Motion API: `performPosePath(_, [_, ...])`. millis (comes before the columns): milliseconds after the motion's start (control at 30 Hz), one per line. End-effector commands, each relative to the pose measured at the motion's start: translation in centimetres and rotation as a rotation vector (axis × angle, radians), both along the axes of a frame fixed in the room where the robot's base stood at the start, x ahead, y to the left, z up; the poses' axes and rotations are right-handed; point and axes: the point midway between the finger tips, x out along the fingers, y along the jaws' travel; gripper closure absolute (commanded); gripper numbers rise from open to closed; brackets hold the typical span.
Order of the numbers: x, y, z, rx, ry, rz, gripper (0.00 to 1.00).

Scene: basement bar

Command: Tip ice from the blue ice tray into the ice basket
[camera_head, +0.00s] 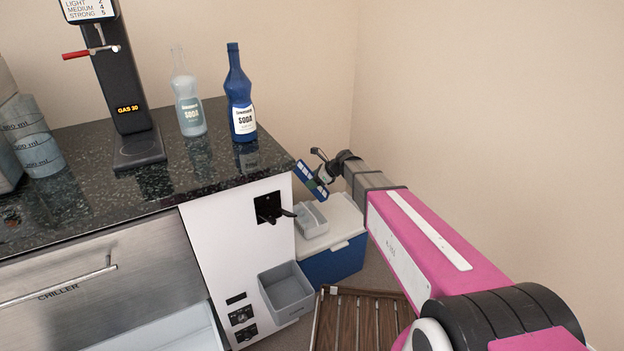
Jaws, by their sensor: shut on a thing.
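The blue ice tray (308,179) is in the air just off the right end of the counter, tilted, with pale patches along it that may be ice. My gripper (323,173) is shut on it at its upper right side; the fingertips are small and partly hidden. Below the tray a small light grey basket (312,220) sits on the white lid of a blue cooler. A gap shows between tray and basket. The inside of the basket is too small to make out, and I cannot tell whether ice lies in it.
The cooler (335,262) stands on the floor against the counter's end. A grey bin (287,292) is on the counter front, below a black fitting (270,207). Two soda bottles (241,100) stand on the dark counter (190,170). A slatted wooden piece (360,320) lies in front.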

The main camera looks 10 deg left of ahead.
Motion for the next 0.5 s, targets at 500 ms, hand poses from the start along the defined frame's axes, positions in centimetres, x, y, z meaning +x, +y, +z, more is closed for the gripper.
performPosePath(500, [0.0,-0.7,-1.4,0.433,-0.058,-0.002,0.65])
